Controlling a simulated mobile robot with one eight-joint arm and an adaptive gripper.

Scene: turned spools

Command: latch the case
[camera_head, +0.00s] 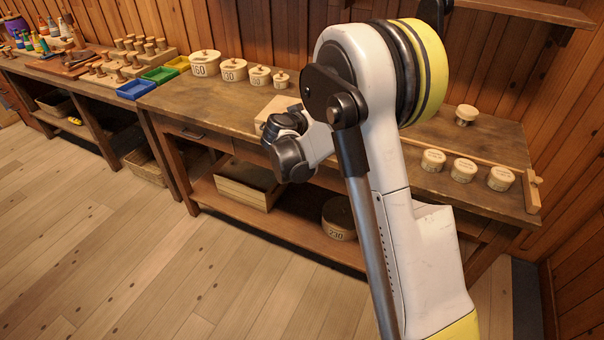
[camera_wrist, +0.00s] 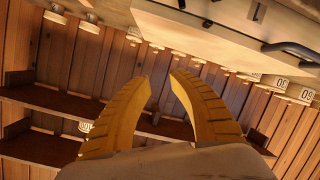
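The case, a pale box, shows at the top of the wrist view (camera_wrist: 225,22). It has a dark bar-like handle (camera_wrist: 290,48) and small dark metal fittings near the upper edge. In the head view a pale box on the bench (camera_head: 272,106), likely the case, is mostly hidden behind my arm. My gripper (camera_wrist: 162,78) shows in the wrist view with its two yellow fingers apart and nothing between them. The fingertips are apart from the case in the picture, just below its edge. In the head view the fingers are hidden. I cannot tell whether the latch is fastened.
Numbered wooden containers (camera_head: 205,63) stand at the bench's back left. Round lidded containers (camera_head: 463,170) and a wooden rail (camera_head: 485,155) are at the right. Blue (camera_head: 136,89) and green trays are farther left. A lower shelf holds a wooden crate (camera_head: 248,186). The floor in front is clear.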

